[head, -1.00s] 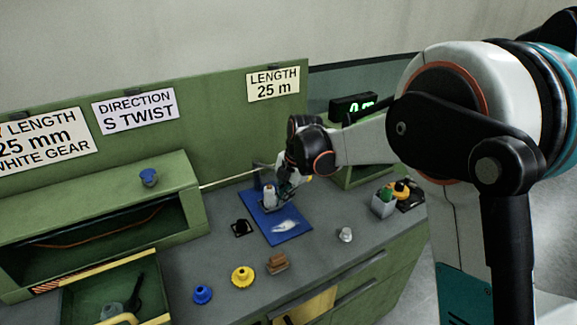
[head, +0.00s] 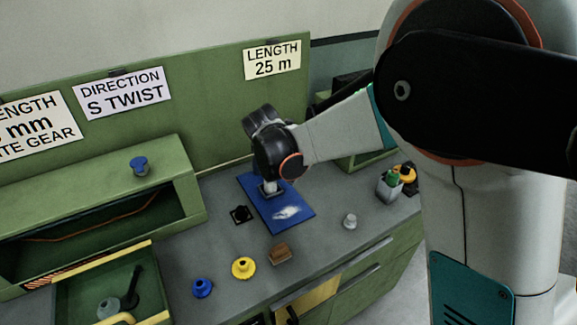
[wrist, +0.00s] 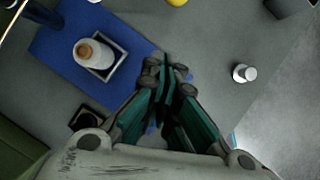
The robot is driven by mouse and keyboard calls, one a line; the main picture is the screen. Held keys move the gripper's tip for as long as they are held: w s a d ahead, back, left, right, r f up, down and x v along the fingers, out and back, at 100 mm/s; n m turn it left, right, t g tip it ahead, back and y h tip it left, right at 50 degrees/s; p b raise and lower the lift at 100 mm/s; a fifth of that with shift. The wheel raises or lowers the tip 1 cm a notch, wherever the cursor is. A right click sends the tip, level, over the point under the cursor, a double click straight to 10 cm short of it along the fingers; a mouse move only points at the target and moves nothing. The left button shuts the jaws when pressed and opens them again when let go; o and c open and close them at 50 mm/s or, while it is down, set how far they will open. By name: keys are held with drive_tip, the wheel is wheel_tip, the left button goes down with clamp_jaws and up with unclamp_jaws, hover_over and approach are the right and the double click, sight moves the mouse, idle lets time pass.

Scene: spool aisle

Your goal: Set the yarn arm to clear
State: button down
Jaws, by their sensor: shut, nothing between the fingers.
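I cannot pick out the yarn arm for certain. A thin rod (wrist: 14,16) with a bright tip crosses the top left corner of the wrist view, beside a dark blue post (wrist: 36,12). A white spool (wrist: 92,53) with a tan top stands in a square grey holder on the blue mat (wrist: 60,75). The mat also shows in the head view (head: 300,226).
A blue knob (head: 202,288), a yellow knob (head: 243,267), a brown block (head: 279,253) and a pale knob (head: 349,221) stand on the grey bench. A small black piece (head: 241,214) lies left of the mat. A green cabinet (head: 150,185) stands at left.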

drive_tip(key=w, duration=0.1)
drive_tip(key=w+d+b, duration=0.1)
drive_tip(key=w+d+f, duration=0.1)
drive_tip(key=w, duration=0.1)
drive_tip(key=shift+w+d, duration=0.1)
drive_tip(key=shift+d, duration=0.15)
